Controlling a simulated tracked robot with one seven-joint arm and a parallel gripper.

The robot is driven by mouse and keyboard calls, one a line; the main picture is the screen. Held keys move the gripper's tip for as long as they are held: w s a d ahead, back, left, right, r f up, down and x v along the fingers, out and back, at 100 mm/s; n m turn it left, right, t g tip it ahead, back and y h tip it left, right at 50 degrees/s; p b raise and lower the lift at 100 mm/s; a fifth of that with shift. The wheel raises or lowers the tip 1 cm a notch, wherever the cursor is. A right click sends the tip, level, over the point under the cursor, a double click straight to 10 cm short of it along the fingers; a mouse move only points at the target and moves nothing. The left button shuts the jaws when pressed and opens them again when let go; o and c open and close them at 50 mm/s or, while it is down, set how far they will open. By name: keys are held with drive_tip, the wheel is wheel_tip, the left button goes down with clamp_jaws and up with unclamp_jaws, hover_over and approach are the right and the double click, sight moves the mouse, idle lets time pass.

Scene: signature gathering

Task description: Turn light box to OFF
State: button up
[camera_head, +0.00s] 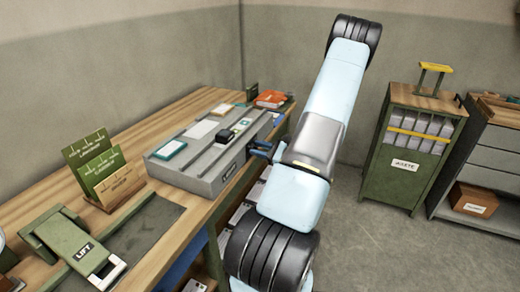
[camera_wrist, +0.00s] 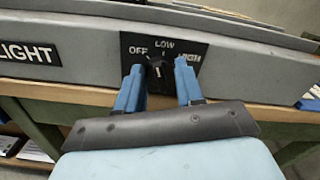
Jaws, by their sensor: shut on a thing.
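The light box (camera_head: 212,178) is a long grey case on the wooden bench in the head view. Its front face (camera_wrist: 90,52) fills the upper part of the wrist view, with a LIGHT label at left. A black dial plate there reads OFF, LOW and HIGH from left to right. The small dark knob (camera_wrist: 157,66) sits below LOW; its pale mark looks roughly upright, toward LOW. My gripper (camera_head: 262,150) is at the box's front face. Its blue fingers (camera_wrist: 159,84) are on either side of the knob, shut on it. The fingers partly cover the plate.
A green WASTE cabinet (camera_head: 402,164) stands at right. Grey floor (camera_head: 365,240) is open before it.

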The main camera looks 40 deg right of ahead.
drive_tip(key=n, duration=0.6)
drive_tip(key=shift+s+f, duration=0.1)
drive_tip(key=shift+f, duration=0.1)
idle(0.4)
drive_tip(key=shift+a, duration=0.1)
drive_tip(key=o, duration=1)
drive_tip(key=shift+s, duration=0.1)
drive_tip(key=v, duration=1.3)
drive_tip(key=shift+s, duration=0.25)
